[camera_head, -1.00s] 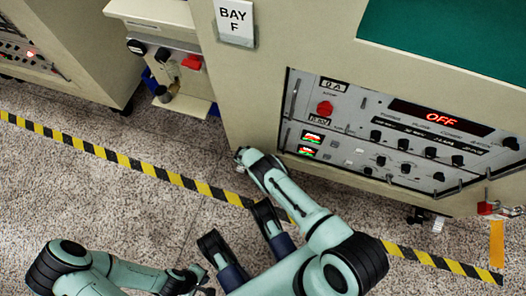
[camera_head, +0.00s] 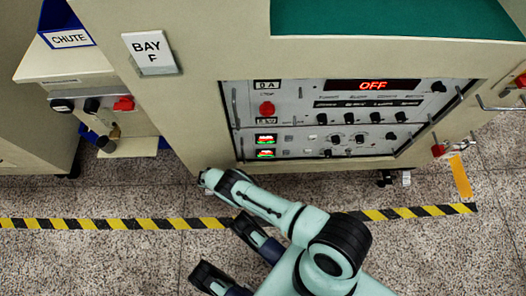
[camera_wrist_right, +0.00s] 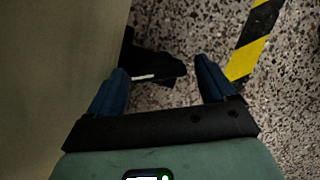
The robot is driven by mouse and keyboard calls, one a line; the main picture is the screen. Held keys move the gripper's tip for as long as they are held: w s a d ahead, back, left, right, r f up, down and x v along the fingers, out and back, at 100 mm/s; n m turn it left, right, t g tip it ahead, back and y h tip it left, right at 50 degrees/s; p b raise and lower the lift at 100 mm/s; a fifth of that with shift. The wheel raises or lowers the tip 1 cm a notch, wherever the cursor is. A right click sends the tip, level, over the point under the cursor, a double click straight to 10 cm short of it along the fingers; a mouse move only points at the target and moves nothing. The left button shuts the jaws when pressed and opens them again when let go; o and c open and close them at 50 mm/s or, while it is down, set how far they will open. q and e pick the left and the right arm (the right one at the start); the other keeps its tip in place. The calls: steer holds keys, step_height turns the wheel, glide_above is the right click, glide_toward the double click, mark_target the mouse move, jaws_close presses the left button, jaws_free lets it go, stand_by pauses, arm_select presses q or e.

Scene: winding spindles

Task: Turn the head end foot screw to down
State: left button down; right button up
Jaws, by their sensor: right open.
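My right gripper (camera_wrist_right: 162,70) is open in the right wrist view, its two blue fingers apart with nothing gripped. A black foot part (camera_wrist_right: 152,62) with a small pale lever or strip (camera_wrist_right: 143,77) shows beyond and between the fingertips, beside the machine's beige side. Its screw and setting cannot be made out. In the head view my right arm (camera_head: 270,207) reaches to the lower left corner of the beige machine (camera_head: 200,115); its fingers are hidden there. Another dark foot (camera_head: 385,178) with a white tab (camera_head: 405,178) shows under the machine's right part. My left gripper is out of view.
The control panel (camera_head: 345,120) reads OFF, under the green top. A black and yellow floor tape (camera_head: 120,223) runs in front. To the left is a cabinet with a red knob (camera_head: 124,104) and a blue CHUTE bin (camera_head: 68,38). Speckled floor is free at lower left.

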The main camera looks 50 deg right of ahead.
steer(key=shift+w+d+r, duration=0.1)
steer(key=shift+w+d, duration=0.1)
